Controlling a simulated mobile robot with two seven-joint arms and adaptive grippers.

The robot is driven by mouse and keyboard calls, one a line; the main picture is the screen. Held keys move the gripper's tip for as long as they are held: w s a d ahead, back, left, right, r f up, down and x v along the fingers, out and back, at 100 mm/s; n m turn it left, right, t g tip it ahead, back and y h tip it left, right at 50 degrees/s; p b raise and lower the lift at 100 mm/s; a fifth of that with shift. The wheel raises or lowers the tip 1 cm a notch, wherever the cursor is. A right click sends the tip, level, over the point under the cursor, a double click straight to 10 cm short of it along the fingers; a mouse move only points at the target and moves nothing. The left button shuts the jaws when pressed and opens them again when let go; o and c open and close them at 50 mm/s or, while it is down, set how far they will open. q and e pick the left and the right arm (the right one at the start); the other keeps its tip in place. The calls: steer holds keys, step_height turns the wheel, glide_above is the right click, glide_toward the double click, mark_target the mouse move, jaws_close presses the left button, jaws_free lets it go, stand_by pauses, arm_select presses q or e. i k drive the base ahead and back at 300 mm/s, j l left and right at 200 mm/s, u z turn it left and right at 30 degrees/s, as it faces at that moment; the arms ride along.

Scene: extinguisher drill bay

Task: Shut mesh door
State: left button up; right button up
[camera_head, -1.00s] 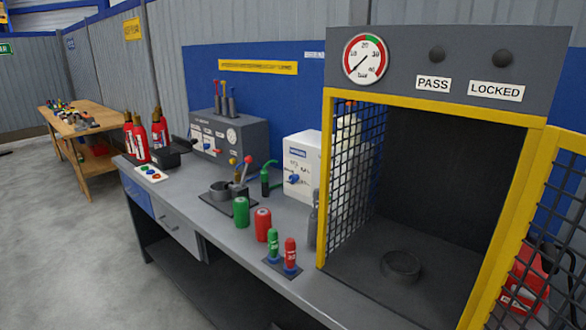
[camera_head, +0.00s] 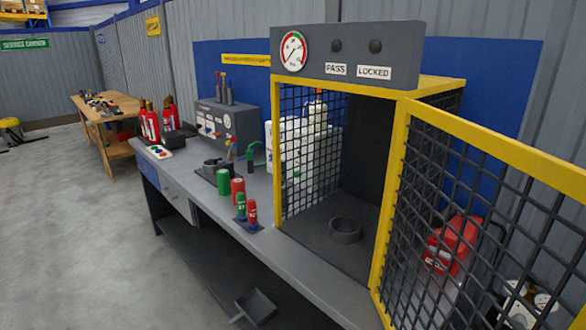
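The mesh door (camera_head: 480,220) is a yellow frame with black mesh. It stands wide open on the right side of the test cage (camera_head: 350,50), swung out toward me from the cage's right front post. The cage has a grey top panel with a gauge and the labels PASS and LOCKED. Its front opening is uncovered, and a dark round ring (camera_head: 344,230) sits on its floor. The door's right end runs out of the picture. Neither of my grippers shows in the head view.
A grey workbench (camera_head: 190,185) runs left from the cage with red and green cylinders (camera_head: 237,190) near its edge. A red extinguisher (camera_head: 452,245) shows behind the door mesh. A dustpan-like tray (camera_head: 256,305) lies low under the bench.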

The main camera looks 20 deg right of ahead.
mark_target(569, 178)
steer(key=k+l, duration=0.15)
steer(key=l, duration=0.2)
steer(key=k+l+u, duration=0.1)
steer(key=l, duration=0.2)
steer(key=k+l+u, duration=0.1)
steer(key=k+l, duration=0.25)
steer(key=l, duration=1)
steer(key=k+z, duration=0.1)
steer(key=k, duration=0.15)
